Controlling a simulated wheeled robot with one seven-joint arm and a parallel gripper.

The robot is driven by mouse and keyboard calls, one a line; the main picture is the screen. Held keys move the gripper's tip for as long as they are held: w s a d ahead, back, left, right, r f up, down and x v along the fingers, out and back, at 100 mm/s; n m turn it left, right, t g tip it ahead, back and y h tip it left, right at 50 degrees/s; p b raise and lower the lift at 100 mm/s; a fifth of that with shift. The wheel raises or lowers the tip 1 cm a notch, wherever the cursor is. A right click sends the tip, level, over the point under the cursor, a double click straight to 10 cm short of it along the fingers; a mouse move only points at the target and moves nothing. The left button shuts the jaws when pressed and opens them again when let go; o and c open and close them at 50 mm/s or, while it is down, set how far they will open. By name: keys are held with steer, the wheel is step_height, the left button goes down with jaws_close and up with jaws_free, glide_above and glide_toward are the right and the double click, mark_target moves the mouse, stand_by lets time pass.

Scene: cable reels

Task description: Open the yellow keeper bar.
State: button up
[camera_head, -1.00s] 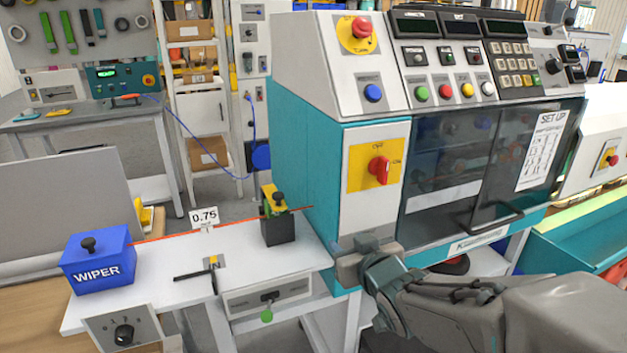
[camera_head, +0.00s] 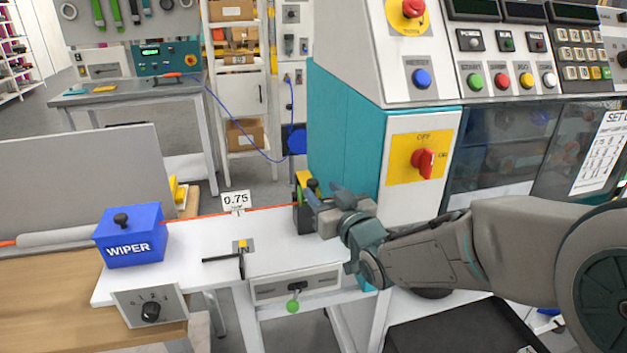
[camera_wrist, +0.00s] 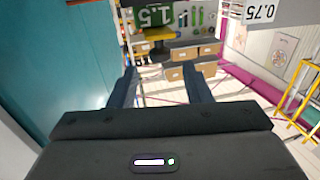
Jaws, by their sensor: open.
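The yellow keeper bar (camera_head: 304,180) lies across the top of a dark block at the right end of the white bench, beside the teal cabinet. A black knob (camera_head: 313,187) sits by it. My gripper (camera_head: 322,203) is in front of the block and hides part of it; I cannot tell whether it touches. In the wrist view my fingers (camera_wrist: 159,72) are spread apart with nothing between them. A yellow strip on a dark part (camera_wrist: 155,36) shows ahead, beyond the fingertips; I cannot tell for certain that it is the bar.
An orange cable (camera_head: 185,214) runs along the bench past the blue WIPER box (camera_head: 129,240) and the 0.75 sign (camera_head: 236,201). The teal cabinet (camera_head: 345,135) stands close to the right of the bar. A black handle (camera_head: 222,259) lies on the bench.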

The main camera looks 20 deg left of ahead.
mark_target(313, 180)
steer(key=x, duration=0.5)
steer(key=shift+w+a, duration=0.2)
steer(key=shift+a, duration=0.1)
jaws_close()
steer(key=shift+p, duration=0.35)
